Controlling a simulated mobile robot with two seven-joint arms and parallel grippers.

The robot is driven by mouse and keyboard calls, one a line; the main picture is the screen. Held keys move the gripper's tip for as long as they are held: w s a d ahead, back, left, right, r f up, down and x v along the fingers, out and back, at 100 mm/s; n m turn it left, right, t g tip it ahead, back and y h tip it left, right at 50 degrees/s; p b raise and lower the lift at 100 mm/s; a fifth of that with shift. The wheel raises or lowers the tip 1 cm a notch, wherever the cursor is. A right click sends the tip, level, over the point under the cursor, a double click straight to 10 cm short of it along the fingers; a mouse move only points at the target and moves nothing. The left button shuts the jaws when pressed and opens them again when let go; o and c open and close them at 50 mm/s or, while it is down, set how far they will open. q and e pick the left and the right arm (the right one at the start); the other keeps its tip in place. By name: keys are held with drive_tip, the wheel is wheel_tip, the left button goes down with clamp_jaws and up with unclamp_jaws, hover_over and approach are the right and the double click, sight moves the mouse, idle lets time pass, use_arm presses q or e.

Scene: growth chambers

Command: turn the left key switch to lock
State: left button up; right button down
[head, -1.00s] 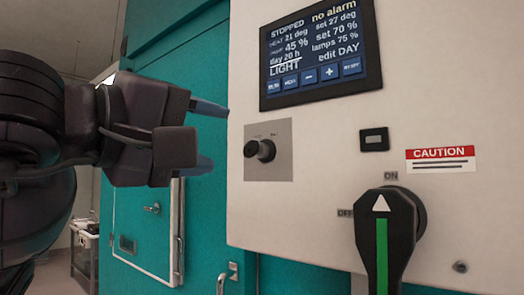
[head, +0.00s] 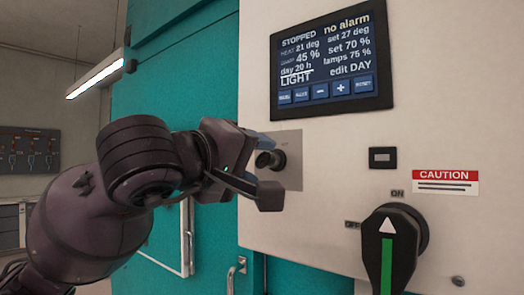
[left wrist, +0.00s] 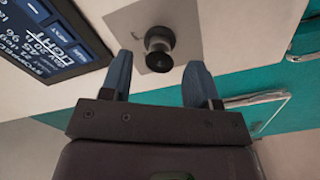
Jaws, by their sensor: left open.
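The key switch is a black round knob (head: 270,160) on a grey square plate (head: 293,172) on the white panel, below the display. It also shows in the left wrist view, the knob (left wrist: 159,46) on its plate (left wrist: 190,20). My left gripper (head: 264,166) is open at the switch, partly covering the plate in the head view. In the left wrist view its two blue fingertips (left wrist: 158,75) are apart, with the knob ahead between their lines. I see no finger touching the knob. Labels on the plate are too small to read. My right gripper is not in view.
A display (head: 331,62) reads STOPPED and no alarm. A large black rotary handle (head: 389,255) with a green stripe sits lower right, below a caution label (head: 445,181). A small black module (head: 383,158) is right of the switch. A teal door (head: 185,80) stands left.

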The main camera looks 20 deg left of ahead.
sight(267, 160)
use_arm(q)
drive_tip(key=shift+x, duration=1.25)
drive_tip(key=c, duration=0.9)
